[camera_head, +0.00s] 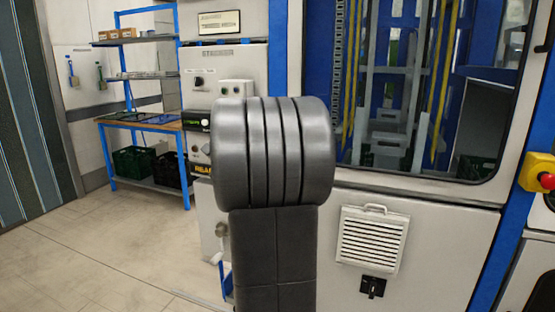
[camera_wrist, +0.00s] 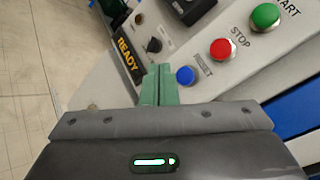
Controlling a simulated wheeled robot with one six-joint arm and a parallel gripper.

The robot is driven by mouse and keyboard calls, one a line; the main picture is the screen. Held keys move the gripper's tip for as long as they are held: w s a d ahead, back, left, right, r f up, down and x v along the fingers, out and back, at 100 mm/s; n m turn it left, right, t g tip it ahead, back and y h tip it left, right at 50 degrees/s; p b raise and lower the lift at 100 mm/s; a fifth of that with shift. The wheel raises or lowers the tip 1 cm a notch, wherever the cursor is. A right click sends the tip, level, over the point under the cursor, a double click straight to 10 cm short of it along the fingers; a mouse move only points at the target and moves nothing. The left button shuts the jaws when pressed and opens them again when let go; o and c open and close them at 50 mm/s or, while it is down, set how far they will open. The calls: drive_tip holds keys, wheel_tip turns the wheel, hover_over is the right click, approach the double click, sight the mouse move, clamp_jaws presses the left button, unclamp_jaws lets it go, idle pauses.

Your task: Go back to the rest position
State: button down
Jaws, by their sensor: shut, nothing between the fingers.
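My gripper (camera_wrist: 158,85) shows in the wrist view, with its two green fingers together and nothing between them. Its fingertips point toward a grey control panel (camera_wrist: 207,72). Beyond the fingers are a blue RESET button (camera_wrist: 185,75), a red STOP button (camera_wrist: 220,48) and a green START button (camera_wrist: 265,15). I cannot tell from this view how far the fingertips are from the panel. In the head view my own arm stands upright in the middle and hides part of the machine; the gripper is hidden there.
The machine has a large window (camera_head: 420,90) and a vent (camera_head: 372,240). A blue shelf rack (camera_head: 150,122) with dark crates (camera_head: 133,162) stands at the left. A yellow box with a red button (camera_head: 538,172) is at the right edge. Floor (camera_head: 90,255) at left is clear.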

drive_tip(key=s+a+b, duration=0.2)
drive_tip(key=s, duration=0.3)
drive_tip(key=shift+s, duration=0.4)
